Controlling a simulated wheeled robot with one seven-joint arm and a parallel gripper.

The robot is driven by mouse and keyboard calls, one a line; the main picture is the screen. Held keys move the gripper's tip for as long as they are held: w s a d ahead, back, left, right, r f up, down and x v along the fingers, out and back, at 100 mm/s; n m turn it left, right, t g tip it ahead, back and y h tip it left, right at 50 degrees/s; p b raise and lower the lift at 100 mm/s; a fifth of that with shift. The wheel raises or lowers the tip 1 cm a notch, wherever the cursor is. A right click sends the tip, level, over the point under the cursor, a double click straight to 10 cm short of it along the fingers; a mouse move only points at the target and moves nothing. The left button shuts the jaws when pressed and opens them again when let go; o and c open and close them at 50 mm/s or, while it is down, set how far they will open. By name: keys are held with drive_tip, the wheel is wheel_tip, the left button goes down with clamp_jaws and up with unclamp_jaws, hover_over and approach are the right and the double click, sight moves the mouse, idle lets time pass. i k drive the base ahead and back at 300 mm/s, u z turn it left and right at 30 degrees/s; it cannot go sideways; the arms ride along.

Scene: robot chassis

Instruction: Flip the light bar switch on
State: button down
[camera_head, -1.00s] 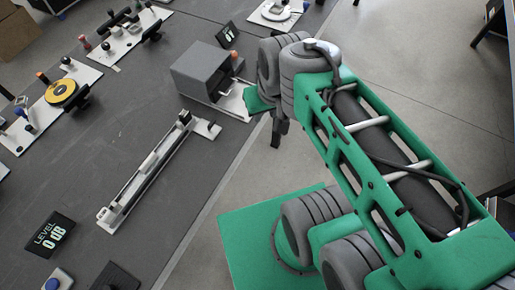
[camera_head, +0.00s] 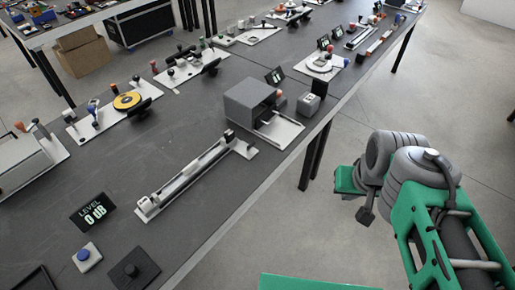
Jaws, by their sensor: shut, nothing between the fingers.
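My gripper (camera_head: 367,215) is at the right in the head view, beside the arm's grey wrist joints, over the floor and clear of the table (camera_head: 190,130). Its dark fingers are small, point down, and look shut and empty. I cannot tell for sure which device is the light bar switch. A long narrow light-grey rail unit (camera_head: 187,177) lies diagonally on the table. A grey box (camera_head: 250,101) with an open front and an orange-topped knob stands behind its far end, on a white plate. My gripper touches neither.
A LEVEL 0 dB display (camera_head: 92,212), a blue button (camera_head: 88,257) and a black square block (camera_head: 134,270) are at the near left. Several plates with knobs and a yellow dial (camera_head: 127,100) stand farther back. Open floor lies right of the table edge.

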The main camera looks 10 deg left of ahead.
sight(253, 143)
drive_tip(key=u, duration=0.7)
drive_tip(key=i, duration=0.85)
drive_tip(key=u, duration=0.1)
